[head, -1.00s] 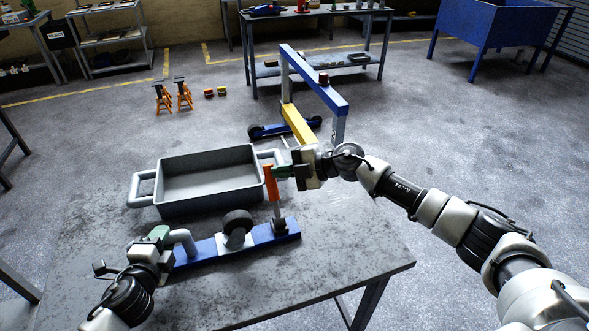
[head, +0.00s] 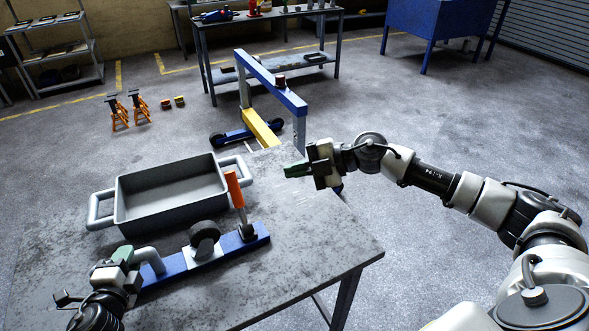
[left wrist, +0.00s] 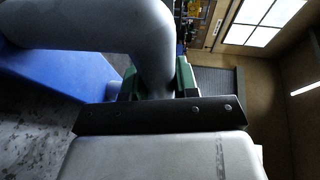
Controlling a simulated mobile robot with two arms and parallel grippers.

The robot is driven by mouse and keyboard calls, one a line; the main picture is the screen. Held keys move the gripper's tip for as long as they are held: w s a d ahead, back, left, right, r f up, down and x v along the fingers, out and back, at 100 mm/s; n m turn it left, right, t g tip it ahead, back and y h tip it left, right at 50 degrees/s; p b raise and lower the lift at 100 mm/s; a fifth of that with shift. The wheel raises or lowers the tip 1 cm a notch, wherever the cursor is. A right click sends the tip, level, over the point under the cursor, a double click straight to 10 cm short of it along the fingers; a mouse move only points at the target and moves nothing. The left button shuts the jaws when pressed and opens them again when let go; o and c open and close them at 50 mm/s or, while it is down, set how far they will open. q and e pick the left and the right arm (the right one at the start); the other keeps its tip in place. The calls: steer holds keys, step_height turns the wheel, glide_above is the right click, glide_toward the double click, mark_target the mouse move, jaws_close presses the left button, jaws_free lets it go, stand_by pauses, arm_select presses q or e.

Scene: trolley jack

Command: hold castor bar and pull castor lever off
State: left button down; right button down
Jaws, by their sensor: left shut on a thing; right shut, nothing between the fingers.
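The castor bar (head: 182,263) is a blue bar lying on the table, with a black castor wheel (head: 204,238) and a bent grey handle at its left end (head: 150,256). The castor lever (head: 236,190), with an orange grip, stands slightly tilted at the bar's right end. My left gripper (head: 126,254) is shut on the grey handle. In the left wrist view its green finger pads (left wrist: 158,82) sit either side of the grey tube (left wrist: 100,22). My right gripper (head: 295,170) is shut and empty, to the right of the lever and apart from it.
A grey tray (head: 135,212) with side handles stands behind the bar on the table (head: 300,242). The table's right part is clear. Beyond it on the floor is a blue and yellow hoist frame (head: 262,128), with orange stands (head: 140,107) further left.

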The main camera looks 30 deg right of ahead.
arm_select(q)
steer(key=shift+f, duration=0.1)
steer(key=c, duration=0.8)
jaws_free()
steer(key=shift+w, duration=0.1)
